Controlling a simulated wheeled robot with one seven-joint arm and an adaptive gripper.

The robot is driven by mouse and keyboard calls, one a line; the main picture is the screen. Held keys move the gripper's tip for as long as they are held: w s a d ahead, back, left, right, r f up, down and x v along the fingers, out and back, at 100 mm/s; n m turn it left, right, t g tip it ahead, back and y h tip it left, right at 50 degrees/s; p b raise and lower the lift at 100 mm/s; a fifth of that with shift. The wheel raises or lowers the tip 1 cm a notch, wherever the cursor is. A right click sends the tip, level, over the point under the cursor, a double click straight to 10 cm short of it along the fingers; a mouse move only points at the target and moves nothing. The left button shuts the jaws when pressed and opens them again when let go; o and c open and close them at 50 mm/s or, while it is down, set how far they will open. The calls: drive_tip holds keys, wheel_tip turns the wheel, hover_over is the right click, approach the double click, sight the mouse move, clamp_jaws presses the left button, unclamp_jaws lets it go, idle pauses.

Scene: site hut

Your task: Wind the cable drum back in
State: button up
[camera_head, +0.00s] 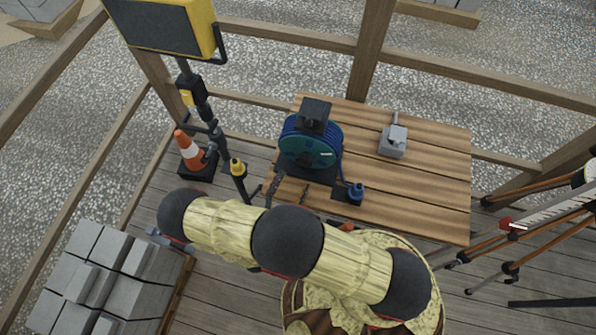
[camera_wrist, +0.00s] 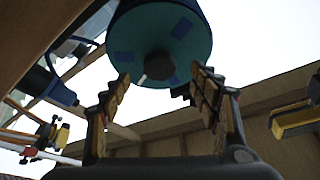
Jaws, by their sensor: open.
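The cable drum (camera_head: 310,148) stands on the wooden table, with a blue-teal round side and a black stand. A small pale crank knob (camera_head: 327,154) shows on its side. In the head view my arm hides part of the table's front edge.
A grey box with a lever (camera_head: 393,142) sits on the table (camera_head: 430,190), right of the drum. A yellow floodlight (camera_head: 165,25) on a stand and a traffic cone (camera_head: 190,150) are left. Grey blocks (camera_head: 110,270) lie lower left; tripod legs (camera_head: 520,240) are right.

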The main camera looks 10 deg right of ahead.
drive_tip(key=shift+v, duration=2.7)
